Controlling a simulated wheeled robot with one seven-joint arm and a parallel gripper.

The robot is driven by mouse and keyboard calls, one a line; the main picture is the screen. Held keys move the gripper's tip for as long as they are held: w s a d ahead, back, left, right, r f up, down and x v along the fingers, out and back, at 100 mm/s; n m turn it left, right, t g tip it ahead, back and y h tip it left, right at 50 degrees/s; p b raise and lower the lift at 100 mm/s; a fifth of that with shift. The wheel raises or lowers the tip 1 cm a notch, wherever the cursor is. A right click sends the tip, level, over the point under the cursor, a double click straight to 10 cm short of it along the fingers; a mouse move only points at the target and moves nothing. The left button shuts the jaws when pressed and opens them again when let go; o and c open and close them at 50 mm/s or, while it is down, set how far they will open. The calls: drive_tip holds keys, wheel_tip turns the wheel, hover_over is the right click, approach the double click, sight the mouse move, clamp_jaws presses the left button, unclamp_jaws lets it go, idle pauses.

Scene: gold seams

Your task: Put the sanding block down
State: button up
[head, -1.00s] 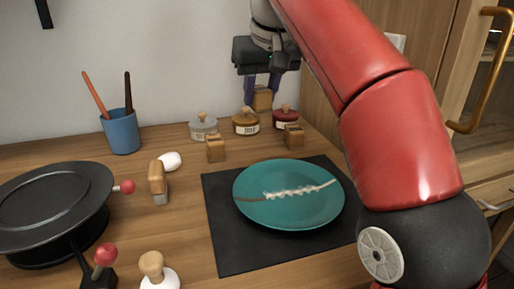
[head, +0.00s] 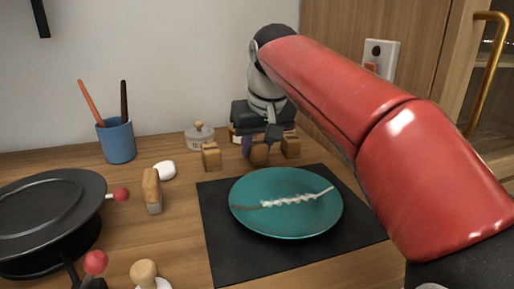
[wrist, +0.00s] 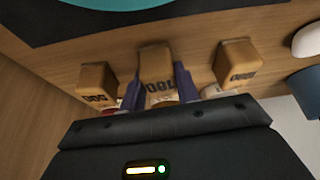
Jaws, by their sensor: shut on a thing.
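My gripper (head: 262,143) is at the back of the wooden worktop, pointing down, its fingers shut on a sanding block (head: 259,154). In the wrist view the held sanding block (wrist: 157,62) is tan with dark lettering, between the two purple fingers (wrist: 158,82). It sits in line between two similar blocks, one on the left (head: 211,157) and one on the right (head: 291,147) in the head view, with a gap on each side. It is low, near the worktop; I cannot tell whether it touches it.
A teal plate (head: 285,222) with a pale jagged seam lies on a black mat (head: 222,250) in front. A grey-lidded jar (head: 199,139) stands behind; the other jars are mostly hidden by my gripper. A blue cup (head: 117,142), wooden-handled tool (head: 152,190) and black turntable (head: 45,205) are left.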

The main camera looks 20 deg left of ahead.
sight(258, 144)
drive_tip(key=shift+f, duration=0.15)
drive_tip(key=shift+f, duration=0.15)
drive_tip(key=o, duration=0.9)
drive_tip(key=shift+f+b, duration=0.15)
drive_tip(key=shift+b, duration=0.45)
drive_tip(key=p+v, duration=0.2)
drive_tip(key=v, duration=0.5)
drive_tip(key=shift+s+d, duration=0.1)
drive_tip(key=shift+s, duration=0.1)
drive_tip(key=shift+s+d+r, duration=0.15)
drive_tip(key=shift+s+r, duration=0.05)
drive_tip(key=shift+r, duration=0.25)
